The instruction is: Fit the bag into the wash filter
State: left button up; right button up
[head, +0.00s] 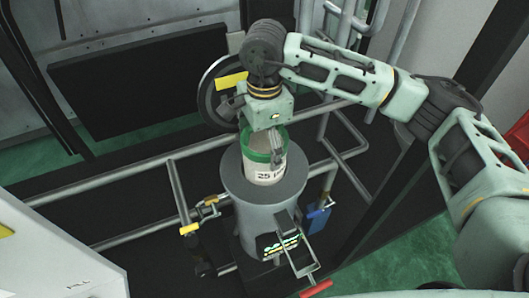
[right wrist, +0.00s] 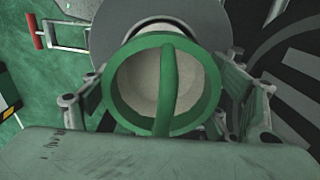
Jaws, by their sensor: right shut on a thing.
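The bag (head: 265,172) is pale, with a green rim and a label reading 25. It stands roughly upright at the top of the grey wash filter (head: 250,215). Its lower part is cut off from view at the filter's opening, and its rim is well above the flange. In the right wrist view the bag's green rim (right wrist: 111,85) shows a bar across its mouth, with the filter flange (right wrist: 190,12) behind. My right gripper (head: 270,150) is shut on the bag, its fingers on either side of the rim. My left gripper is not in view.
A round dark lid (head: 206,98) with a yellow label stands behind the filter. A red-ended handle (head: 316,289) sticks out at the front. A blue tag (head: 317,222) hangs to the right. Metal rails (head: 178,188) run around the filter.

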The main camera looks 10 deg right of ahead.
jog(key=shift+f, duration=0.25)
jog(key=shift+f+b, duration=0.3)
jog(key=shift+f, duration=2.35)
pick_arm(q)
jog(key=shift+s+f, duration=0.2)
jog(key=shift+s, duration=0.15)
pick_arm(e)
jog(key=o, duration=1.7)
jog(key=shift+o, duration=0.2)
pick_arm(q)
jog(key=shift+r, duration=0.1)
pick_arm(e)
jog(key=shift+r, duration=0.1)
